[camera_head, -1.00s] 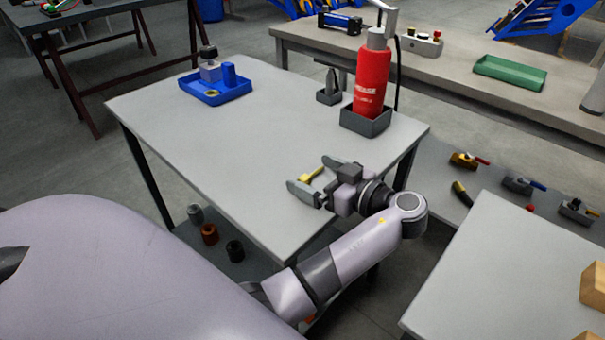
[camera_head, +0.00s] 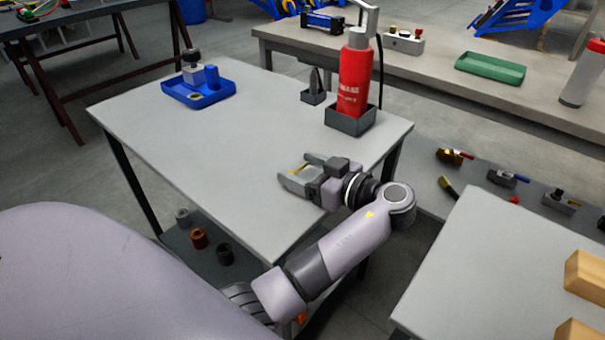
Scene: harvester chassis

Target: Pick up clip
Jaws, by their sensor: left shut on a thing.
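The clip (camera_head: 298,168) is a small yellow piece between the fingers of my left gripper, and only a thin part of it shows. My left gripper (camera_head: 297,171) is shut on it, with its grey fingers pointing left, over the front right part of the grey table (camera_head: 230,135). I cannot tell whether the clip touches the tabletop. My right gripper is not in view.
A red grease bottle (camera_head: 354,80) stands in a dark holder (camera_head: 350,121) behind my left gripper. A blue tray (camera_head: 211,97) with small parts sits at the table's far left. The tabletop left of the gripper is clear. Another table (camera_head: 470,260) stands at right.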

